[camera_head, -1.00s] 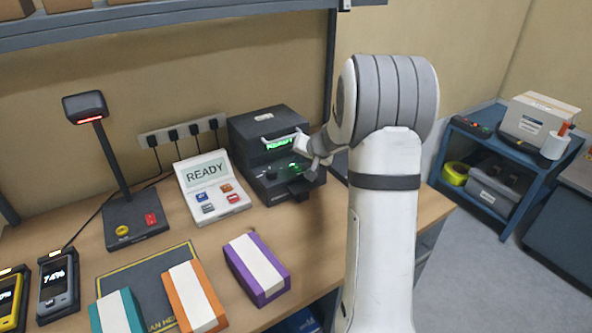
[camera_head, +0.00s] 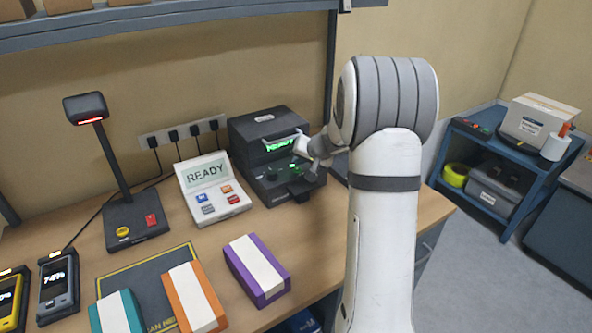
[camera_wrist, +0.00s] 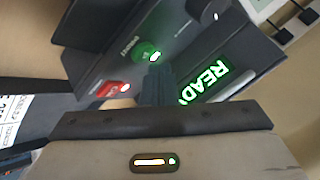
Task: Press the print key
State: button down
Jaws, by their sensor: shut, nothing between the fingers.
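The black label printer (camera_head: 258,130) stands at the back of the bench, its small screen showing green READY text. In the wrist view the green-lit print key (camera_wrist: 146,52) sits on the printer's dark front panel beside a small label. A red-lit key (camera_wrist: 113,88) is on the same panel. My gripper (camera_wrist: 156,72) is shut and empty, its dark fingertips close to the green key. I cannot tell whether they touch it. In the head view my gripper (camera_head: 314,168) is in front of the printer's right side, partly hidden by its own wrist.
A white READY console (camera_head: 222,208) with several coloured keys stands left of the printer. A scanner stand (camera_head: 128,215) is further left. Purple (camera_head: 262,292), orange and teal boxes lie along the front. A blue cart (camera_head: 478,150) stands at the right.

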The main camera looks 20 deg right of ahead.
aim_at(299, 171)
jog(key=shift+f, duration=0.15)
dwell(0.6)
jog(key=shift+f+b, duration=0.35)
jog(key=shift+b, duration=0.5)
jog(key=shift+f+b, duration=0.3)
jog(key=shift+b, duration=0.35)
dwell(0.6)
jog(key=shift+r+p, duration=0.35)
jog(key=shift+r, duration=0.45)
jog(key=shift+r+p, duration=1.5)
jog(key=shift+r, duration=1.05)
